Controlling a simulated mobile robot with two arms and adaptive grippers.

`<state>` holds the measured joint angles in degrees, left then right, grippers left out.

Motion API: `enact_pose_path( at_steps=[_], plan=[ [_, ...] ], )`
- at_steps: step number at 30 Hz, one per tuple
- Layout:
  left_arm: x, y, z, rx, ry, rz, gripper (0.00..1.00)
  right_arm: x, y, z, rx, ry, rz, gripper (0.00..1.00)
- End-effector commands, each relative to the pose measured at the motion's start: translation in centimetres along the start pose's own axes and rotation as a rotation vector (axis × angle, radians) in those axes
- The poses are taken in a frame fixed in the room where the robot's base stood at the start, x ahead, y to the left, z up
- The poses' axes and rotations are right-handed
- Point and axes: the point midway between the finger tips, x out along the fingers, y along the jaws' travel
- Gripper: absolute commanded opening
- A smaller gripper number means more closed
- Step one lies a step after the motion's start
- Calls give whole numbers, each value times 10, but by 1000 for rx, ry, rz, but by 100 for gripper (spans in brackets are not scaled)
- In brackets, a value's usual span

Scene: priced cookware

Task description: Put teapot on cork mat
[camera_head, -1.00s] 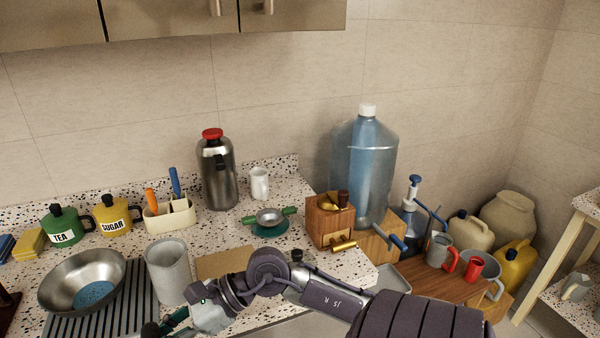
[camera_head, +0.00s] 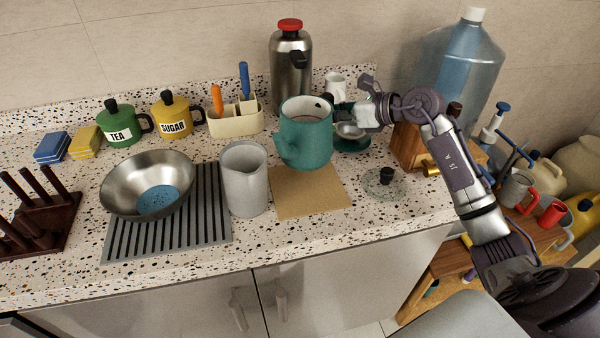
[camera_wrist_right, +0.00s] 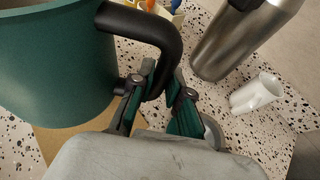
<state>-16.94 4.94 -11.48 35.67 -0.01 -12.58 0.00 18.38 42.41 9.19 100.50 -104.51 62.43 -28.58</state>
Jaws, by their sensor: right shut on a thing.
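The teal teapot (camera_head: 305,140), without a lid on it, is upright over the back part of the tan cork mat (camera_head: 312,198). I cannot tell whether its base touches the mat. My right gripper (camera_head: 368,108) comes in from the right and is shut on the teapot's black handle. In the right wrist view the fingers (camera_wrist_right: 165,95) close around the handle (camera_wrist_right: 158,35), beside the teapot's wall (camera_wrist_right: 55,65). A strip of the mat (camera_wrist_right: 50,143) shows below the teapot there. My left gripper is out of view.
A grey pitcher (camera_head: 244,180) stands just left of the mat, by a steel pan (camera_head: 120,185) on a striped drying mat (camera_head: 205,240). A glass lid (camera_head: 384,186) lies right of the mat. A steel flask (camera_head: 290,68) and cutlery caddy (camera_head: 235,124) stand behind.

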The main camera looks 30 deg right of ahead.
Motion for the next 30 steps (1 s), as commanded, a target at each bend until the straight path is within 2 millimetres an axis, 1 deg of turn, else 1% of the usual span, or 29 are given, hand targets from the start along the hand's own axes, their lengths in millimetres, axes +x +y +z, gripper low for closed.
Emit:
enact_pose_path(
  at_steps=[3, 6, 12, 18, 21, 27, 30],
  plan=[
    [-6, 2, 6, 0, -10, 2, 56, 9, 1, -21, 10, 1, 3, 0],
    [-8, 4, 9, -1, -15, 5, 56, 15, 0, -36, 8, -1, 2, 0],
    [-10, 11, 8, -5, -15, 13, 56, 23, 0, -55, 5, 0, 2, 0],
    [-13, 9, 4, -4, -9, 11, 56, 34, 0, -80, 6, -1, 1, 0],
    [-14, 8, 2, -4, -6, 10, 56, 36, 0, -84, 3, -2, 0, 0],
    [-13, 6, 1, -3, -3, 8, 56, 36, 0, -84, 1, -2, 1, 0],
    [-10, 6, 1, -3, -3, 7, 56, 37, 0, -87, 1, -1, 1, 0]
  ],
)
